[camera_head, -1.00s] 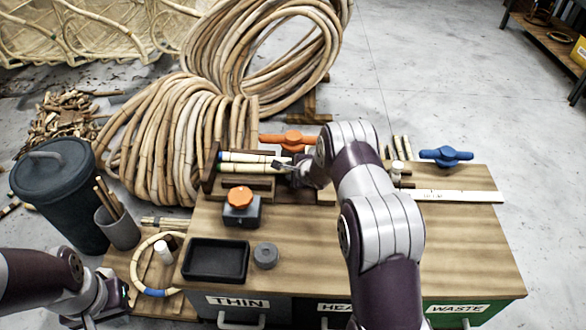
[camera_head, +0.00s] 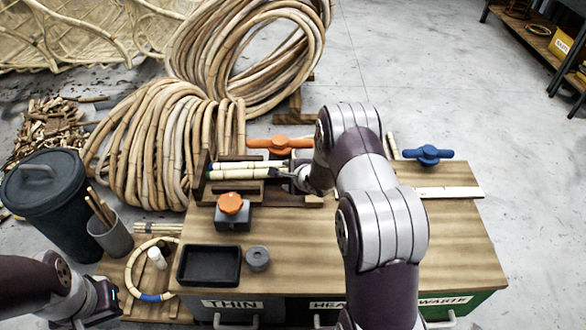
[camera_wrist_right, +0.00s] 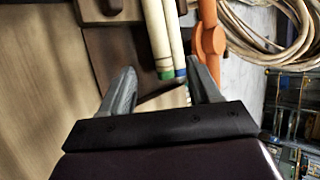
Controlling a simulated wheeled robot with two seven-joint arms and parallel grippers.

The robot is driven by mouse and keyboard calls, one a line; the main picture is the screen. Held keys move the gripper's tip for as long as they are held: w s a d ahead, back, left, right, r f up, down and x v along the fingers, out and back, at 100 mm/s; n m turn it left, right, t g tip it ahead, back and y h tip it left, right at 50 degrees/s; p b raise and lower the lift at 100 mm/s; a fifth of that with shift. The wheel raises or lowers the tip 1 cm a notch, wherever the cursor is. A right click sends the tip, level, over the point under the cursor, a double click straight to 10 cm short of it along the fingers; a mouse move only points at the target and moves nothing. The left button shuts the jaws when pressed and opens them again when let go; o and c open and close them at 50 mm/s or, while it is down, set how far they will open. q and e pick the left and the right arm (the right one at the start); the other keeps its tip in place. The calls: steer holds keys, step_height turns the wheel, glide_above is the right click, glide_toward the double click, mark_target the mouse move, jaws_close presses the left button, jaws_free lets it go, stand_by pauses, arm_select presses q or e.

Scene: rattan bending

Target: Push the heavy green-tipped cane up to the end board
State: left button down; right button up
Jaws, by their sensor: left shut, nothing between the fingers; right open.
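Two pale canes lie side by side in a dark wooden cradle. In the right wrist view the green-tipped cane (camera_wrist_right: 157,35) is on the left and a blue-tipped cane (camera_wrist_right: 174,35) touches or nearly touches it. In the head view the green-tipped cane (camera_head: 238,174) looks to be the nearer one, its far end close to the upright end board (camera_head: 201,178); any gap is too small to judge. My right gripper (camera_wrist_right: 163,80) is open, its fingers either side of the tips. My left gripper (camera_head: 106,306) is shut and empty, low at the left.
An orange clamp handle (camera_head: 281,145) stands behind the cradle and a blue one (camera_head: 428,154) is further right. An orange-knobbed block (camera_head: 232,213), a black tray (camera_head: 209,266) and a grey weight (camera_head: 257,258) sit on the bench (camera_head: 330,245). The bench middle is fairly clear.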

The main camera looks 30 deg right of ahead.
steer(key=shift+p+v, duration=0.6)
steer(key=shift+v, duration=1.5)
